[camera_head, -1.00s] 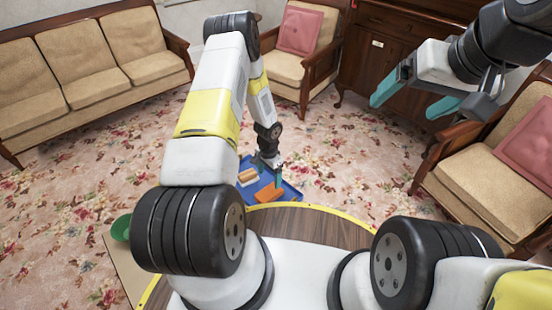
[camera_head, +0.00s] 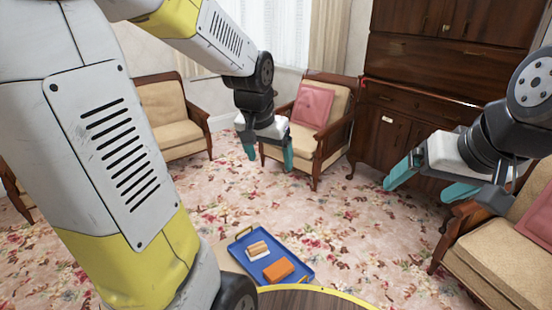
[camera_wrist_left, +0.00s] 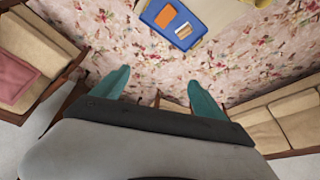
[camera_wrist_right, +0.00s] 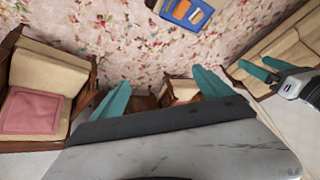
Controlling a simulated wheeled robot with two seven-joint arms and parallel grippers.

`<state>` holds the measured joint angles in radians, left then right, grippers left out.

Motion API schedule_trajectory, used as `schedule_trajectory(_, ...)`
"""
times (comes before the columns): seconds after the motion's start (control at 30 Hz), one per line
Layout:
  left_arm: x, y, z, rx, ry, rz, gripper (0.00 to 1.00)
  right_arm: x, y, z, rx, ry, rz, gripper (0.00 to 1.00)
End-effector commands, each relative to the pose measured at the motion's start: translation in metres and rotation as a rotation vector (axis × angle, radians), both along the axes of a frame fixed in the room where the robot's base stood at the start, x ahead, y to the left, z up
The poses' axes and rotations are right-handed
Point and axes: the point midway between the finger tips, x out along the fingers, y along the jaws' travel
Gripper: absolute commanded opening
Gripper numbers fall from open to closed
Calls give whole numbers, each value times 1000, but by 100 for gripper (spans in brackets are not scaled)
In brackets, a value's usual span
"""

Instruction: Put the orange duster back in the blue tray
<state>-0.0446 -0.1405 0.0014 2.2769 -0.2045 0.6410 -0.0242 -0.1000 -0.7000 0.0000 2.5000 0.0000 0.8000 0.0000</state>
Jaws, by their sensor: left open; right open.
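The orange duster (camera_head: 279,271) lies in the blue tray (camera_head: 243,243), at the tray's near right part. The tray rests low in front of my base in the head view. The tray (camera_wrist_left: 149,12) and the orange duster (camera_wrist_left: 165,16) also show at the top of the left wrist view. They show at the top of the right wrist view too, with the duster (camera_wrist_right: 181,9) inside the tray (camera_wrist_right: 193,27). My left gripper (camera_head: 270,161) is open, empty and raised well above and beyond the tray. My right gripper (camera_head: 424,190) is open and empty, far to the right of the tray.
A tan and white item (camera_head: 257,251) lies in the tray next to the duster. Cushioned armchairs (camera_head: 317,117), a sofa and a dark wooden cabinet (camera_head: 415,90) stand around. The flowered carpet (camera_head: 330,225) between them is clear.

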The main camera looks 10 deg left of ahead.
Motion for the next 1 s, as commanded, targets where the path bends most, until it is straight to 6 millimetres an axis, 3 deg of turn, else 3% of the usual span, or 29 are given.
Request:
schedule_trajectory(0.03,-20,-3,18,-24,-33,17,83,0,0,0,0,0,0,89)
schedule_trajectory(0.2,-83,-14,51,-113,-99,61,83,0,0,0,0,0,0,89)
schedule_trajectory(0.4,-128,-24,63,-188,-143,83,83,0,0,0,0,0,0,89)
schedule_trajectory(0.57,-139,-27,64,-206,-151,87,83,0,0,0,0,0,0,89)
schedule_trajectory(0.9,-139,-27,65,-205,-151,87,83,0,0,0,0,0,0,89)
schedule_trajectory(0.93,-139,-27,65,-205,-151,87,81,0,0,0,0,0,0,87)
schedule_trajectory(1.0,-139,-27,65,-205,-151,87,67,0,0,0,0,0,0,74)
